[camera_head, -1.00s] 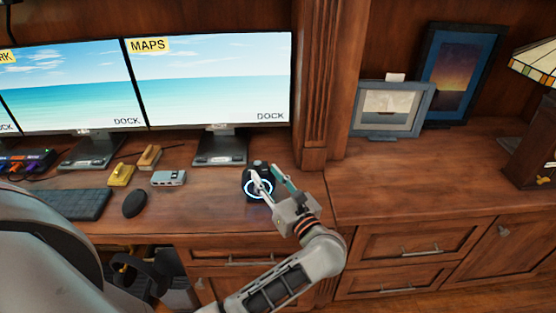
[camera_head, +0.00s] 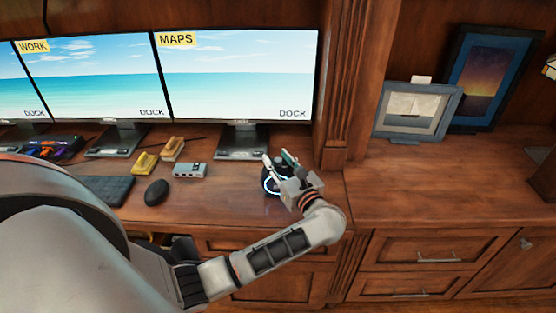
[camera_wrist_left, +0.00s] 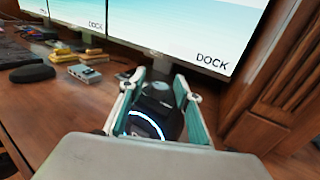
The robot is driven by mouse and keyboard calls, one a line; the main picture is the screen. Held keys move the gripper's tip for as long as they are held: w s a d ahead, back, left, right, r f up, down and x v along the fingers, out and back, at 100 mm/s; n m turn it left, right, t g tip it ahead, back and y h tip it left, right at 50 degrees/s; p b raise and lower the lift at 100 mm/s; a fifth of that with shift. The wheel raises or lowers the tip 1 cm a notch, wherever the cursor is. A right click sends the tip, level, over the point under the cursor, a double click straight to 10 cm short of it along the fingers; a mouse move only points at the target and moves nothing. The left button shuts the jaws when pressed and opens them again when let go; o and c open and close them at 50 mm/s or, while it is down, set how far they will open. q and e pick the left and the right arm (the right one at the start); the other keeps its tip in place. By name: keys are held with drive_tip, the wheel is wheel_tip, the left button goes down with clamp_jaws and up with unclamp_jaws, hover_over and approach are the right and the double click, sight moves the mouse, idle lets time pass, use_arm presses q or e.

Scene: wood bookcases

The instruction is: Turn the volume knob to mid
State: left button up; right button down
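The volume knob (camera_head: 270,186) is a small black unit with a glowing blue-white ring, on the desk below the right-hand monitor. In the left wrist view the knob (camera_wrist_left: 150,122) sits between the fingers, its ring partly hidden by my gripper's body. My left gripper (camera_head: 278,160) is open, with its fingers apart on either side of the knob; I cannot tell whether they touch it. My right gripper is not in view.
A grey switch box (camera_head: 190,170), a black mouse (camera_head: 156,192) and a keyboard (camera_head: 105,190) lie to the left. A monitor stand (camera_head: 242,142) is behind the knob. A wood pillar (camera_head: 345,90) rises to the right. The right counter's front is clear.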

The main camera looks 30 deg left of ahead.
use_arm(q)
clamp_jaws()
drive_tip(key=shift+t, duration=0.3)
